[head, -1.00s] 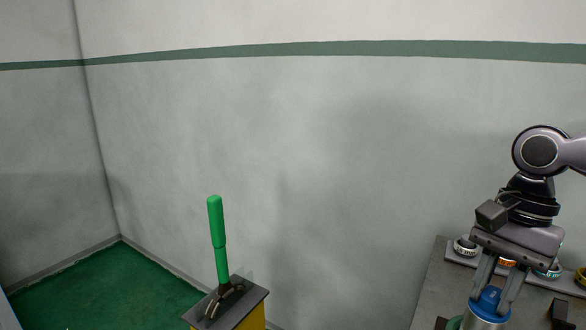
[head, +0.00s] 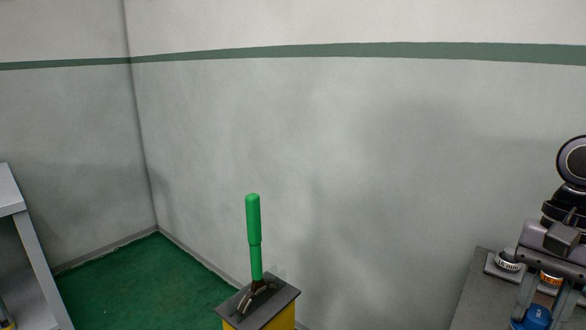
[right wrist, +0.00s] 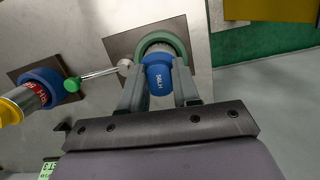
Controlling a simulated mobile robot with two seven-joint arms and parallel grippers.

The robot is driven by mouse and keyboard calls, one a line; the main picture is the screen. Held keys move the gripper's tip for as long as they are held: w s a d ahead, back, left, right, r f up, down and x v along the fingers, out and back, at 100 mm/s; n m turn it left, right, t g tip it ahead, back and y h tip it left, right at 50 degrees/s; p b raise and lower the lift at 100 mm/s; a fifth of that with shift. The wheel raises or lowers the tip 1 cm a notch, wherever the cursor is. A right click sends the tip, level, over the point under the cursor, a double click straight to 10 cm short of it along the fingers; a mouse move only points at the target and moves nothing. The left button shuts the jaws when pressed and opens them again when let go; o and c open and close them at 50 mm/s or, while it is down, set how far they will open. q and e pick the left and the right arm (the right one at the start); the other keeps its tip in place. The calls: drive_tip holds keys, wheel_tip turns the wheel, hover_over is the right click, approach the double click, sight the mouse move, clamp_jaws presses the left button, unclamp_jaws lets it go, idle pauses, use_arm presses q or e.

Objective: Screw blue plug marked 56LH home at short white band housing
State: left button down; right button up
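The blue plug marked 56LH (right wrist: 158,80) is between the two fingers of my right gripper (right wrist: 158,72) in the right wrist view. The fingers lie against its sides. The plug's far end meets a round housing with a green rim (right wrist: 176,45) on a square plate; how deep it sits cannot be told. In the head view my right gripper (head: 545,300) is at the lower right edge, with the blue plug (head: 538,318) partly showing between its fingers. The housing's band is hidden here. My left gripper is not in view.
A second fitting with a blue collar (right wrist: 45,82) and yellow end stands left in the wrist view, near a green-knobbed lever (right wrist: 72,85). A yellow box with a green-handled lever (head: 254,230) stands mid-floor; a shelf (head: 12,200) is left.

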drive_tip(key=shift+a+f, duration=0.1)
drive_tip(key=shift+f, duration=0.35)
drive_tip(key=shift+f+m, duration=0.1)
drive_tip(key=shift+m, duration=0.3)
drive_tip(key=shift+m+b, duration=0.85)
drive_tip(key=shift+m, duration=0.35)
drive_tip(key=shift+m+t+y, duration=0.3)
drive_tip(key=shift+m, duration=0.6)
drive_tip(key=m+b, duration=0.2)
drive_tip(key=shift+w+m+t, duration=0.15)
drive_tip(key=shift+m+t, duration=0.15)
drive_tip(key=shift+m, duration=0.1)
drive_tip(key=shift+d+m+t+b, duration=0.25)
drive_tip(key=shift+m+b, duration=0.25)
drive_tip(key=shift+m, duration=0.8)
clamp_jaws()
